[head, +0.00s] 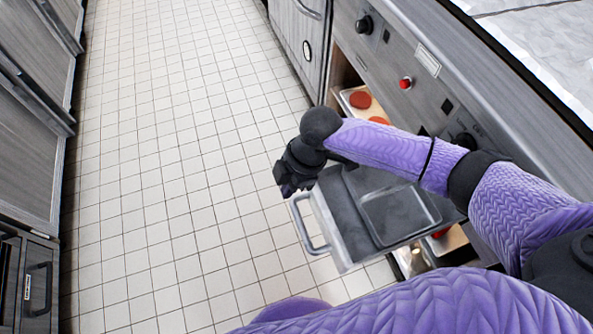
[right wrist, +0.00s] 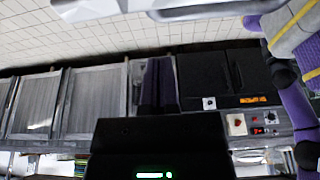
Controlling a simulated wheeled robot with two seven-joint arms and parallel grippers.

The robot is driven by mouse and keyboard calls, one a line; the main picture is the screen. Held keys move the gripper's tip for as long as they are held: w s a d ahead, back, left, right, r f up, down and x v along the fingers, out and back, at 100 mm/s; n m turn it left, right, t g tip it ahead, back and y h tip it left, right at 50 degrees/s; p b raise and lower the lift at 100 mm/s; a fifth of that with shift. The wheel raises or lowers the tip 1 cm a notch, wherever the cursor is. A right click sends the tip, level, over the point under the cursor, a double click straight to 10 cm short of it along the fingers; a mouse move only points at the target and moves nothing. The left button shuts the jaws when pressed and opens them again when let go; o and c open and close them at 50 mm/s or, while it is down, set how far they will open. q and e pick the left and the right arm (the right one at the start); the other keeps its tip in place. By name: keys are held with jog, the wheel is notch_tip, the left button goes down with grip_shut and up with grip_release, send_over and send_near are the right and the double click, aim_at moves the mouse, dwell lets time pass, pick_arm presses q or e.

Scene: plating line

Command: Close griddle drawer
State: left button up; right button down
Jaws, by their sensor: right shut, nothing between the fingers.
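The griddle drawer (head: 351,250) stands pulled out from the counter front in the head view, with its bar handle (head: 308,226) facing the aisle. A dark tray or plate with a raised rim (head: 436,211) lies in it. My right gripper (head: 286,189) is shut and empty, out over the aisle just beyond the drawer's front corner and handle. My forearm crosses above the drawer and hides part of its far side. In the right wrist view the gripper's dark fingers (right wrist: 158,84) are together with nothing between them. My left gripper is not in view.
The counter front carries a black knob (head: 365,25) and a red button (head: 405,83). A shelf opening behind my arm holds a pale tray with red round items (head: 360,99). Cabinets (head: 30,130) line the left. The tiled floor (head: 170,150) between is clear.

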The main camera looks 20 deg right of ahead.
aim_at(298, 197)
jog(key=d, duration=0.1)
jog(key=d+f+b, duration=0.1)
jog(key=d, duration=0.1)
jog(key=shift+w+d, duration=0.1)
jog(key=shift+d, duration=0.25)
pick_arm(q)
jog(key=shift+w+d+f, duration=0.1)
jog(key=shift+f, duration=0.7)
